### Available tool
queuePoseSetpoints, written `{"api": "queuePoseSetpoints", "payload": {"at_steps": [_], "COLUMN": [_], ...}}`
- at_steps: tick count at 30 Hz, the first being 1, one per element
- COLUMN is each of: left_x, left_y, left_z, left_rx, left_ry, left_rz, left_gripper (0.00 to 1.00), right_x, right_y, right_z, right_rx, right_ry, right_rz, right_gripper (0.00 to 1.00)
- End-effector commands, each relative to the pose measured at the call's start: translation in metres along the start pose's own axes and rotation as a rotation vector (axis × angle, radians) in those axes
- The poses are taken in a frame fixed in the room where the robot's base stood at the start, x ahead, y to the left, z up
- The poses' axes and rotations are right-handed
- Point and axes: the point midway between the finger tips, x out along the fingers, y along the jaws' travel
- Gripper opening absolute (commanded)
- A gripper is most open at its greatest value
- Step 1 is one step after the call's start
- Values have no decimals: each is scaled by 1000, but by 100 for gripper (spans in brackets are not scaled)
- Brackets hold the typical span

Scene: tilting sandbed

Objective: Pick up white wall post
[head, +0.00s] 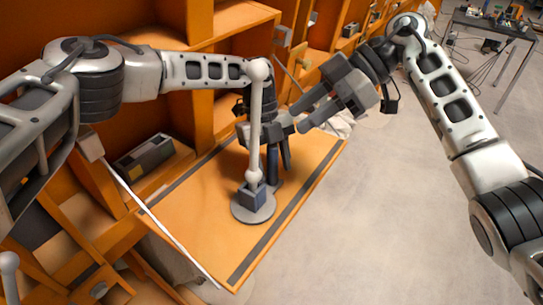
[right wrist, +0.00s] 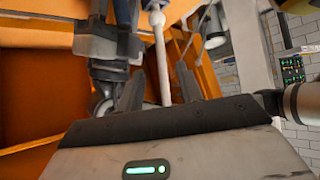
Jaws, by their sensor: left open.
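The white wall post (head: 255,130) stands upright on the orange board, with a round knob at its top and a dark block and grey round base (head: 253,213) at its foot. It also shows in the right wrist view (right wrist: 161,60), visually between my right fingers. My left gripper (head: 272,160) is open, pointing down just behind and right of the post; the post partly hides it, and I cannot tell whether they touch. My right gripper (head: 298,118) is open, right of the post and pointing toward it, with nothing seen held.
The orange board (head: 190,215) has dark strips along its long edges. Orange shelving (head: 230,20) rises behind, with a grey box (head: 145,158) at left.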

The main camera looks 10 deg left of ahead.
Motion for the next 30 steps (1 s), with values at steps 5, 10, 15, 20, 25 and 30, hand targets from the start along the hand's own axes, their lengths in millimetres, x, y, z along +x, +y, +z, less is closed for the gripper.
{"api": "queuePoseSetpoints", "payload": {"at_steps": [5,10,15,20,25,30], "left_x": [0,0,-1,-1,-1,-1], "left_y": [0,0,0,0,0,0], "left_z": [0,0,0,0,0,0], "left_rx": [0,0,0,0,0,0], "left_ry": [0,0,0,0,0,0], "left_rz": [0,0,0,0,0,0], "left_gripper": [32,0,0,0,0,0], "right_x": [0,0,1,9,21,25], "right_y": [0,0,-5,-28,-48,-52], "right_z": [0,0,-10,-47,-86,-112], "right_rx": [0,0,-93,-499,-1050,-1391], "right_ry": [0,0,-48,-257,-615,-898], "right_rz": [0,0,-10,-75,-190,-280], "right_gripper": [36,36,41,41,41,41]}}
